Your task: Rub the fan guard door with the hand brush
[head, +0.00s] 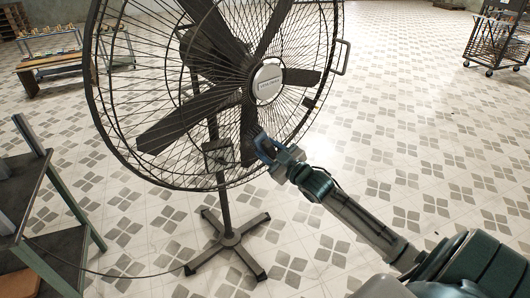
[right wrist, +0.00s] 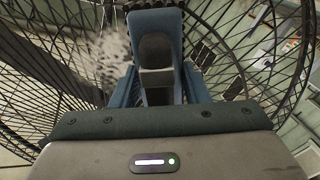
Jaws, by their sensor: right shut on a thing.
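The fan guard door is the round front wire grille with a metal handle (head: 347,58) on its right rim. Its wires (right wrist: 290,60) also show around my gripper in the right wrist view. My right gripper (head: 278,158) is at the grille's lower right, below the fan hub, and is shut on the hand brush (head: 261,140). The brush's dark end is close to the wires; I cannot tell whether it touches them. In the right wrist view my right gripper (right wrist: 160,85) partly hides the brush. My left gripper is out of view.
The fan stands on a pole with a cross-shaped foot (head: 228,243). A dark shelf unit (head: 62,190) is at the left, a low bench (head: 60,65) at the back left, and a wire cart (head: 497,42) at the back right. The tiled floor to the right is clear.

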